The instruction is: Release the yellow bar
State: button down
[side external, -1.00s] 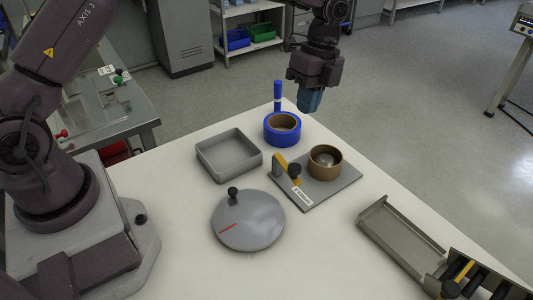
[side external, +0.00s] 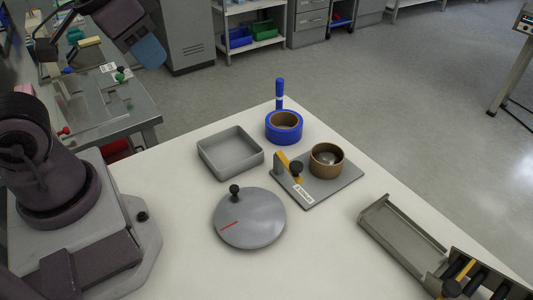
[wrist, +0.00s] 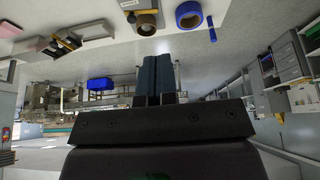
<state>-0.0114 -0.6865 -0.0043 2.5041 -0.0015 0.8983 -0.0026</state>
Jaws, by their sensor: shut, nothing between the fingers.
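A yellow bar (side external: 283,161) with a black knob (side external: 296,167) stands at the left edge of a grey plate (side external: 322,192) in the side external view. A brown ring-shaped cup (side external: 326,160) sits on the same plate. Another yellow piece (side external: 459,268) shows on the chute at lower right, by a black knob (side external: 451,289). I cannot tell which one the task means. My gripper (side external: 149,51) is high at upper left, far from both. Its blue fingers are together and empty in the wrist view (wrist: 157,75).
A grey tray (side external: 230,168), a round grey disc with a knob (side external: 250,220) and a blue tape roll (side external: 284,139) stand on the white table. A blue post (side external: 280,95) is behind the roll. The metal chute (side external: 402,232) is at right. The table's front middle is clear.

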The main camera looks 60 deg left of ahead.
jog(key=c, duration=1.7)
grip_release()
jog(key=shift+s+r+t, duration=0.1)
jog(key=shift+r+t, duration=0.2)
jog(key=shift+r, duration=0.25)
jog(key=o, duration=0.4)
jog(key=shift+d, duration=0.15)
jog(key=o, duration=0.5)
jog(key=shift+w+d+f+m+g, duration=0.2)
jog(key=shift+w+f+g, duration=0.15)
jog(key=shift+w+f, duration=0.15)
jog(key=shift+w+d+f+m+g, duration=0.2)
jog(key=shift+w+f+g, duration=0.15)
jog(key=shift+f, duration=0.15)
jog(key=m+g, duration=0.4)
jog(key=m, duration=0.1)
send_near(296, 165)
notch_tip(296, 165, down, 9)
jog(key=shift+w+r, duration=0.1)
